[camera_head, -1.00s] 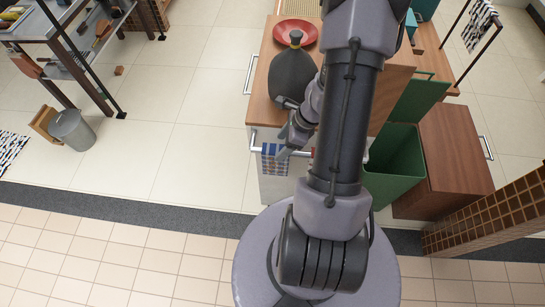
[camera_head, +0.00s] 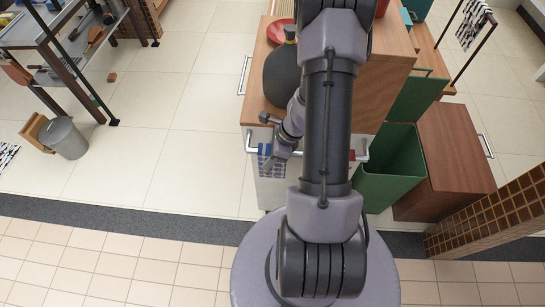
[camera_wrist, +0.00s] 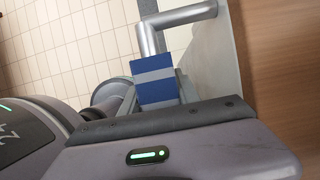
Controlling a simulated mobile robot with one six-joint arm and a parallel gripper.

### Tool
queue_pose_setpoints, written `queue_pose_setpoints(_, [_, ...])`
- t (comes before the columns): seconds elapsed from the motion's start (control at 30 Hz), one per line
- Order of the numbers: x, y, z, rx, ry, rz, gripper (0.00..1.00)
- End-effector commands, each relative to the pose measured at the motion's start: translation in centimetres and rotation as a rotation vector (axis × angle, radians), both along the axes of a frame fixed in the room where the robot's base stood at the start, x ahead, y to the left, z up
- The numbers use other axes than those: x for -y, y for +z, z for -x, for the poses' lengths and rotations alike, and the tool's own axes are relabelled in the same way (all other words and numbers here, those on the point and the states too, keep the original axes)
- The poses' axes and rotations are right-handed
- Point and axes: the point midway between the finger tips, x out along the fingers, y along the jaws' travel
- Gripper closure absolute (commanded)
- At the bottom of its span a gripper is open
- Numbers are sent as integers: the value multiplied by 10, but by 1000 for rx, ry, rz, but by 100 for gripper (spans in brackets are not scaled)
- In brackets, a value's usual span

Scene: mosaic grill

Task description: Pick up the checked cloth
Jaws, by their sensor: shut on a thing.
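The checked cloth (camera_head: 265,168), blue and grey, hangs at the metal rail on the near end of the wooden-topped cabinet in the head view. In the wrist view a blue and pale grey piece of the cloth (camera_wrist: 155,82) shows close in front of the rail's bent end. My gripper (camera_head: 276,158) is at the cloth, just below the rail, and is shut on it. My arm and wrist hide part of the cloth, and the fingertips are hard to make out in the wrist view.
The metal rail (camera_head: 252,149) runs close to my gripper. A dark rounded vessel (camera_head: 283,78) and a red dish (camera_head: 281,32) stand on the worktop. An open green bin (camera_head: 393,172) is to the right. Open tiled floor (camera_head: 180,160) lies to the left.

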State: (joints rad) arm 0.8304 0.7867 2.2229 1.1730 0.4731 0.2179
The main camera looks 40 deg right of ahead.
Motion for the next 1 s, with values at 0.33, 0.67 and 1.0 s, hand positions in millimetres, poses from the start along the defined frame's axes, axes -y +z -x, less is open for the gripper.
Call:
queue_pose_setpoints(0.33, [0,7,0,1,1,1,100])
queue_pose_setpoints(0.67, [1,86,0,2,1,3,100])
queue_pose_setpoints(1.0, [1,161,0,1,0,2,100])
